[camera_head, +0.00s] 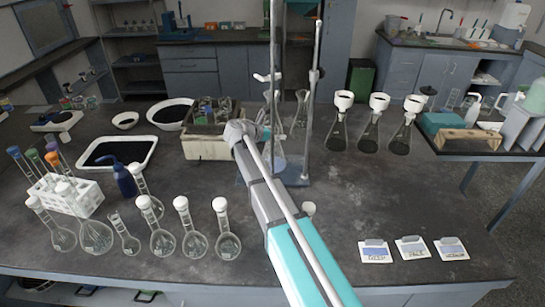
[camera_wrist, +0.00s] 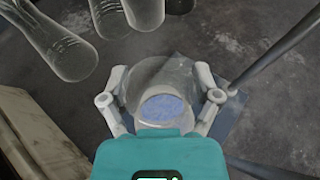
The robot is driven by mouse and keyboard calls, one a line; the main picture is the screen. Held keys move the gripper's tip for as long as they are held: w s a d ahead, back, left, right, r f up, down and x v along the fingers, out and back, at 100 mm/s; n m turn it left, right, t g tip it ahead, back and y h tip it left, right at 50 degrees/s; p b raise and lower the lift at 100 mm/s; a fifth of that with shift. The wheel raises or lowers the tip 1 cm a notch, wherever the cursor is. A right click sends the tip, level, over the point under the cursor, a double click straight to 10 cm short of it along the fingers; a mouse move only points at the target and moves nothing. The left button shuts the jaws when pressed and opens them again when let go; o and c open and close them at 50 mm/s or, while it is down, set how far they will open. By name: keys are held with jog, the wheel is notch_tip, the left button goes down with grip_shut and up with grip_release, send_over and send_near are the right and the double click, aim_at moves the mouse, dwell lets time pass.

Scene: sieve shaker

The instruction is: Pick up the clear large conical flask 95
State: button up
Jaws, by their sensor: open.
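In the wrist view, my gripper (camera_wrist: 161,99) is open, with one finger on each side of a clear glass vessel (camera_wrist: 166,74) that has bluish contents. The fingers look close to the glass; I cannot tell whether they touch it. In the head view, this vessel (camera_head: 279,160) shows partly behind my arm, at the retort stand. Clear conical flasks (camera_head: 300,108) stand just behind it. Several clear glass vessels (camera_wrist: 62,45) also show at the top left of the wrist view. I cannot read any number, so which flask is 95 is unclear.
The stand's rod (camera_head: 313,100) rises close to the right of the vessel. A beige box-like apparatus (camera_head: 206,148) is close on the left. Filter flasks with funnels (camera_head: 371,135) stand to the right, round flasks (camera_head: 194,243) at front left.

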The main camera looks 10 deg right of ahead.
grip_shut()
dwell(0.4)
jog(key=shift+r+p, duration=0.45)
dwell(0.3)
jog(key=shift+r+p, duration=1.45)
jog(key=a, duration=0.1)
jog(key=s+a, duration=0.1)
jog(key=a, duration=0.1)
jog(key=shift+s+f, duration=0.2)
jog(key=shift+s, duration=0.05)
jog(key=s+a, duration=0.6)
jog(key=a, duration=0.7)
jog(key=shift+s, duration=0.15)
jog(key=shift+a, duration=0.1)
